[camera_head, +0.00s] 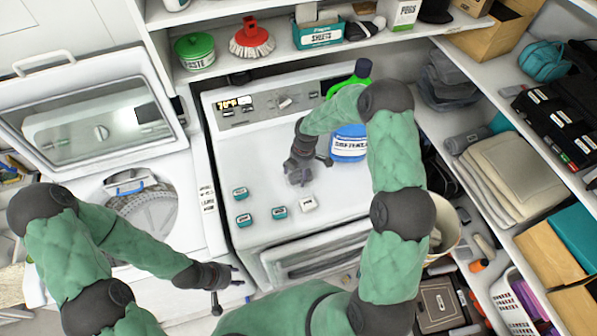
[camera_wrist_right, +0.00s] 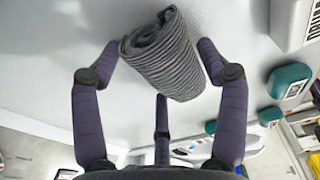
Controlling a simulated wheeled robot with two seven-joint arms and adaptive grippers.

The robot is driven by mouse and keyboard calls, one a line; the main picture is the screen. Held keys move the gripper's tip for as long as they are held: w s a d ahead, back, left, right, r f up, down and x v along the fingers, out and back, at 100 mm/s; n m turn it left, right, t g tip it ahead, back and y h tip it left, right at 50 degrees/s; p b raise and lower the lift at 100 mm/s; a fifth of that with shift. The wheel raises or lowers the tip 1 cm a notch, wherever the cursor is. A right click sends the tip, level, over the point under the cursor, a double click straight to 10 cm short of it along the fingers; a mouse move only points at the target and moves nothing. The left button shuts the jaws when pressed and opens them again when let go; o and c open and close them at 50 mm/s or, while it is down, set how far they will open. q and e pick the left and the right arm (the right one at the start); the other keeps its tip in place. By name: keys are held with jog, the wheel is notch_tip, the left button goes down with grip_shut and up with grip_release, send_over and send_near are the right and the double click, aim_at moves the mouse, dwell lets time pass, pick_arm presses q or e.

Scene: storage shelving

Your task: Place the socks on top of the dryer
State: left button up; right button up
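The dryer (camera_head: 255,165) stands in the middle of the head view, with a white top and a rear control panel. My right gripper (camera_head: 300,176) is low over its top. In the right wrist view, a grey striped rolled pair of socks (camera_wrist_right: 165,58) sits between the fingers of my right gripper (camera_wrist_right: 162,60), which close on its sides. The socks appear close to the white surface; whether they touch it is unclear. In the head view, the gripper mostly hides them. My left gripper (camera_head: 228,287) is open and empty in front of the machines.
Several small labelled blocks (camera_head: 279,212) lie on the dryer's front half. An open washer (camera_head: 150,205) is at left. Stocked shelves (camera_head: 510,165) flank the right, and one (camera_head: 290,60) crosses behind.

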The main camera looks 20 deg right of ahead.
jog(key=shift+o, duration=0.9)
jog(key=shift+r, duration=0.25)
notch_tip(320, 180, up, 12)
jog(key=d, duration=0.1)
jog(key=shift+d, duration=0.2)
